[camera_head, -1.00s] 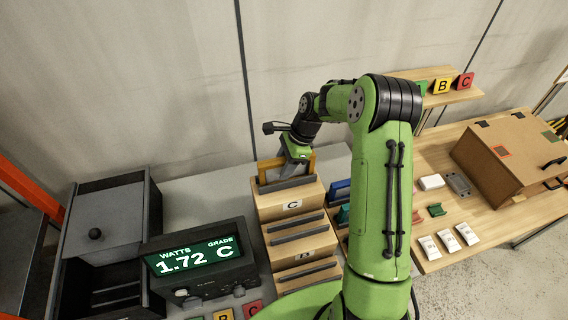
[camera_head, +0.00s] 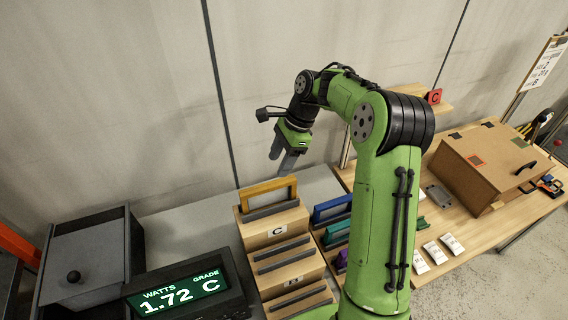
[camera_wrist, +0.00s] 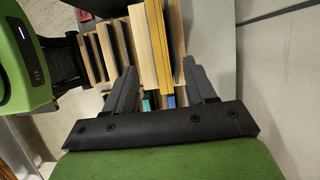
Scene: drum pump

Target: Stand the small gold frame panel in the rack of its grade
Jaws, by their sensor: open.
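The small gold frame panel (camera_head: 268,192) stands upright in the top slot of the stepped wooden rack marked C (camera_head: 278,231). In the wrist view the gold panel (camera_wrist: 157,45) shows edge-on, beyond my fingers. My gripper (camera_head: 283,165) is open and empty, raised above and behind the panel, apart from it. In the wrist view my gripper's two fingers (camera_wrist: 163,88) are spread wide with nothing between them. The display box (camera_head: 190,287) reads WATTS 1.72, GRADE C.
A second rack holds blue (camera_head: 332,207), green and purple panels, partly behind my arm. A grey box (camera_head: 90,255) stands at left. The wooden table (camera_head: 480,225) at right carries a brown case (camera_head: 497,163) and white cards. The wall is close behind.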

